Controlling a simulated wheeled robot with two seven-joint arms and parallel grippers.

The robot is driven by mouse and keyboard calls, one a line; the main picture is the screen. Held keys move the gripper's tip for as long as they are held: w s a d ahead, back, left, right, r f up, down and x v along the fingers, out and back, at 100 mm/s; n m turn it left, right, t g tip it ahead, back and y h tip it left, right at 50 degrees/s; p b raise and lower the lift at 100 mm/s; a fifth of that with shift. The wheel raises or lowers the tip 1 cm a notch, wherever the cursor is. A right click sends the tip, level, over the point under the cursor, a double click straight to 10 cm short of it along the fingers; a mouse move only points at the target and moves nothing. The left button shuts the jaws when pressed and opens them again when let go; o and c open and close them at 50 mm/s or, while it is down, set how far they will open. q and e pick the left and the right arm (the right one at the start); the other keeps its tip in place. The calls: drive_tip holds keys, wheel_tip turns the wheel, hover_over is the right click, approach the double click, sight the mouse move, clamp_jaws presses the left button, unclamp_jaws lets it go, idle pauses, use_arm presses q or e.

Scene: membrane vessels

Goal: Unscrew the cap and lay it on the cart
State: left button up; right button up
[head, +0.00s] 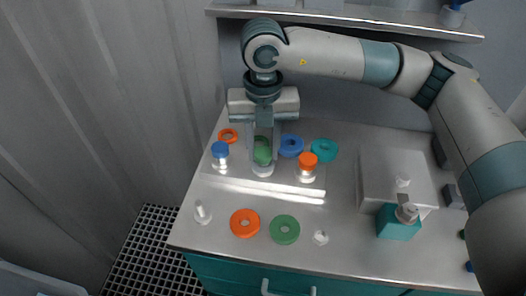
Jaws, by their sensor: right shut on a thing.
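My right gripper (264,150) points down over the middle vessel of a row and is shut on its green cap (262,154). The vessel's pale body (262,170) shows just below the cap; I cannot tell whether cap and vessel are still joined. A vessel with a blue cap (220,149) stands to the left, and one with an orange cap (307,160) to the right. The cart (345,215) has a steel top and teal drawers. My left gripper is not in view.
Orange (245,223) and green (285,229) rings lie near the front edge, with small white pieces beside them. Blue (291,145) and teal (324,150) rings lie behind the vessels.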

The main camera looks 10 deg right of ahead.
drive_tip(key=n+b, duration=0.2)
drive_tip(key=n, duration=0.1)
drive_tip(key=shift+f, duration=0.15)
drive_tip(key=shift+n+b, duration=0.3)
drive_tip(key=shift+b, duration=0.2)
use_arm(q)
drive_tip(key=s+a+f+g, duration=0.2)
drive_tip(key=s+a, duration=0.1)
use_arm(e)
drive_tip(key=shift+n, duration=0.4)
drive_tip(key=shift+n+b, duration=0.3)
drive_tip(key=shift+b, duration=0.25)
drive_tip(key=shift+n, duration=0.3)
drive_tip(key=shift+n+b, duration=0.75)
drive_tip(key=shift+n, duration=0.15)
drive_tip(key=shift+n+b, duration=0.6)
drive_tip(key=shift+n, duration=0.3)
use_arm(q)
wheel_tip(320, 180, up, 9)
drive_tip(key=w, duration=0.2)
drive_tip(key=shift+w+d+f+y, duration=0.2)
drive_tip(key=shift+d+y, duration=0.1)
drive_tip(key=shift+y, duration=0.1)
use_arm(e)
drive_tip(key=shift+r, duration=0.3)
drive_tip(key=shift+r, duration=0.1)
